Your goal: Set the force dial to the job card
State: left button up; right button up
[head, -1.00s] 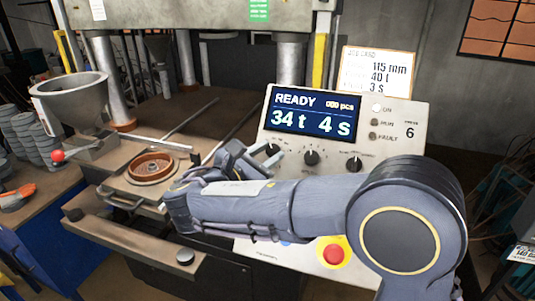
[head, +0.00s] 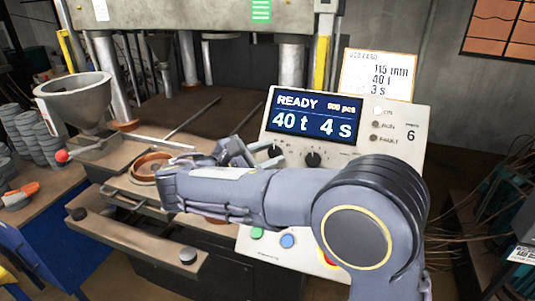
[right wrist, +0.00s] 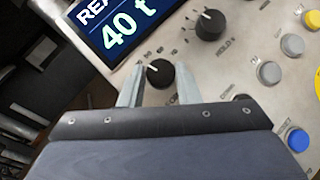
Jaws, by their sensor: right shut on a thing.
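The job card (head: 378,75) stands on top of the press panel and reads 115 mm, 40 t, 3 s. The display (head: 312,114) reads READY, 40 t and 4 s. The force dial (right wrist: 160,72) is the black knob at the panel's left, with a white pointer line. My right gripper (right wrist: 158,82) has a finger on either side of this dial and is shut on it. In the head view my right gripper (head: 246,152) reaches the dial from the left, and my forearm crosses the lower panel. My left gripper is out of view.
The hold dial (right wrist: 210,24) sits close beside the force dial. Blue (head: 288,241) and green (head: 257,233) buttons lie below. A red emergency button is mostly hidden by my arm. A metal hopper (head: 75,100) stands at the left.

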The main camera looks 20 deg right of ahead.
jog(key=o, duration=1)
jog(key=shift+c, duration=0.2)
jog(key=shift+a, duration=0.1)
jog(key=b+v, duration=0.1)
jog(key=v, duration=0.6)
jog(key=shift+s+a, duration=0.2)
jog(key=shift+a, duration=0.1)
